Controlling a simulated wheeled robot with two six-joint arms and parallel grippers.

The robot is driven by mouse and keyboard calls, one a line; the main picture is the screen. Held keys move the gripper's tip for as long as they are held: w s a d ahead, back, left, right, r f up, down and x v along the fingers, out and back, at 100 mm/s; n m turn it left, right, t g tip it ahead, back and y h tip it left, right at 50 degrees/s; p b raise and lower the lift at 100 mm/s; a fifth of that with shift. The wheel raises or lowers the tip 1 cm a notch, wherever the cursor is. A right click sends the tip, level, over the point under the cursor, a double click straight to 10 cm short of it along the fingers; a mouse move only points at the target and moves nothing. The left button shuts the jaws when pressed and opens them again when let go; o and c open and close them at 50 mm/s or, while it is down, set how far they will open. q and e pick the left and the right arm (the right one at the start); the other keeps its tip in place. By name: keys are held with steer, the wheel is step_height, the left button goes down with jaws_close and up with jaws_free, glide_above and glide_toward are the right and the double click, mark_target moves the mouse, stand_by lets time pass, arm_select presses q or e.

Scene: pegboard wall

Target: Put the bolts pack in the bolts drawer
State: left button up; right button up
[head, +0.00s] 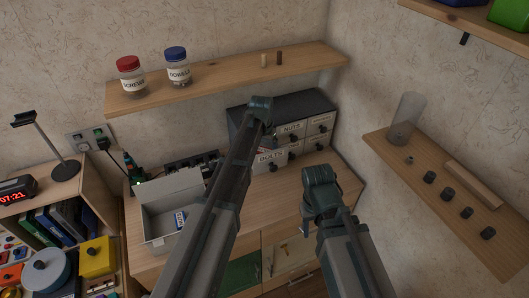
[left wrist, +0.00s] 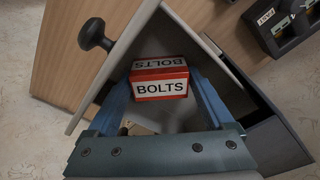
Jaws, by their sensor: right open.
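The bolts pack (left wrist: 160,87), a small red and white box, shows in the left wrist view between the blue fingers of my left gripper (left wrist: 160,78). A finger lies against each side, so the gripper appears shut on it. The pack is within the open bolts drawer (left wrist: 78,105), whose dark round knob shows at left. I cannot tell whether the pack touches the drawer floor. In the head view the BOLTS label (head: 271,157) is on the cabinet's lower left, and my left arm hides much of this area.
The dark cabinet (head: 310,103) also has a NUTS drawer (head: 291,129) and others at right. A grey open box (head: 157,222) stands on the bench at left. A shelf (head: 215,82) with jars runs above. A right-hand wall shelf (head: 450,200) holds several knobs.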

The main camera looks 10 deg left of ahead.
arm_select(q)
steer(key=shift+o, duration=0.6)
steer(key=shift+r, duration=0.2)
step_height(320, 180, up, 12)
steer(key=s+p, duration=0.1)
steer(key=p, duration=1.1)
steer(key=s+d, duration=0.4)
steer(key=s, duration=1)
steer(key=s+d+m+g+y, duration=0.1)
steer(key=s+d, duration=0.3)
steer(key=s, duration=0.9)
steer(key=shift+s+g, duration=0.3)
steer(key=shift+s, duration=0.05)
steer(key=shift+f, duration=0.1)
